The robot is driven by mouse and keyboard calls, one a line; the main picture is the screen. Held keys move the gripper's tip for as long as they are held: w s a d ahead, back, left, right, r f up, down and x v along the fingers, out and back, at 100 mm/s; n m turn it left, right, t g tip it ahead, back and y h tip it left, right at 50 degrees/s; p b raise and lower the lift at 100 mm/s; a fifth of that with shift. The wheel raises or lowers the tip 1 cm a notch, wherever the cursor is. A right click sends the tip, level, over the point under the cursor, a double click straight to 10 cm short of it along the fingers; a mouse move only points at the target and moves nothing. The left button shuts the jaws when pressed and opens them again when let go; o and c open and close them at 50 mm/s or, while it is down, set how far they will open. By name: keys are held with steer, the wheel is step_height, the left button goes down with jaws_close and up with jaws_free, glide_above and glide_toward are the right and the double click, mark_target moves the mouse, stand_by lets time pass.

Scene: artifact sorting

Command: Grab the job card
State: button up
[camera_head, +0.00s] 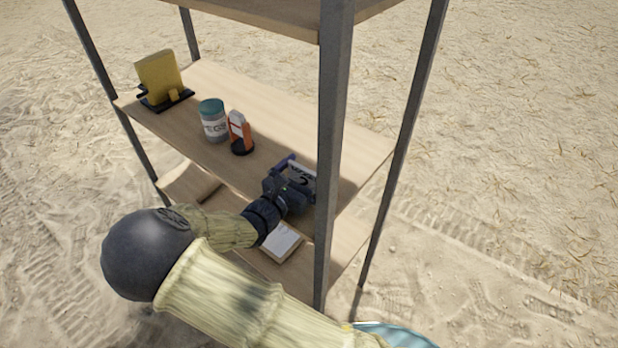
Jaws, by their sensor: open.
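My gripper (291,180) is over the right end of the middle shelf, reaching in from the front, with its jaws open. A small item with a white face and dark lettering (303,173) stands right at the fingers. It may be the job card, but its print is too small to read. The gripper partly hides it, and I cannot tell whether the fingers touch it. A flat item with a white top (282,242) lies on the lower shelf below the gripper; I cannot tell what it is.
On the middle shelf (262,108) are a yellow panel on a black stand (160,77), a jar with a teal lid (213,120) and an orange-and-white device (240,132). A dark front post (333,150) rises just right of my gripper. An upper shelf hangs above.

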steer(key=shift+s+a, duration=0.1)
steer(key=shift+s, duration=0.05)
steer(key=c, duration=0.7)
steer(key=shift+r, duration=0.2)
steer(key=shift+r, duration=0.25)
step_height(320, 180, up, 3)
steer(key=shift+f, duration=0.1)
steer(key=b+v, duration=0.1)
steer(key=v, duration=1.6)
steer(key=shift+s+a, duration=0.15)
steer(key=shift+s, duration=0.2)
steer(key=shift+w, duration=0.1)
